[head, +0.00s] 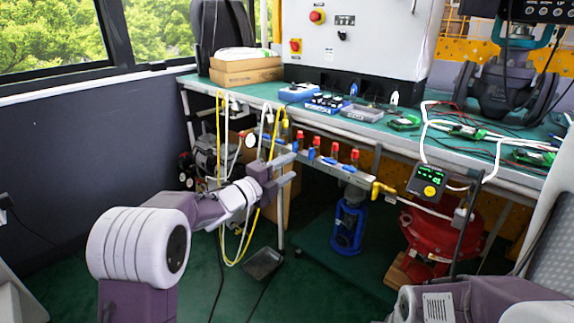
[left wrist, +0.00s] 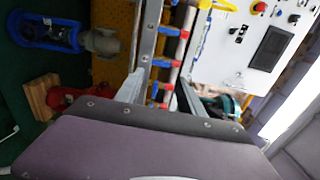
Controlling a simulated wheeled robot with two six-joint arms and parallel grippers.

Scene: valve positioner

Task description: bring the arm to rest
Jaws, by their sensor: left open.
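My left arm comes in from the left in the head view, with purple and white links. Its gripper (head: 288,168) is open, with nothing seen between its fingers. It is held in front of the bench, at the left end of a pipe manifold (head: 345,173) with several red-topped blue valves. In the left wrist view the manifold (left wrist: 166,68) runs past the open fingers; I cannot tell whether they touch it. Part of my right arm shows at the bottom right of the head view; its gripper is out of view.
The green-topped bench (head: 262,92) carries cardboard boxes (head: 245,70), small instruments and cables. Yellow and white hoses (head: 226,245) hang by my left gripper. A digital positioner (head: 427,182), a blue pump (head: 348,225) and a red valve body (head: 428,240) stand right.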

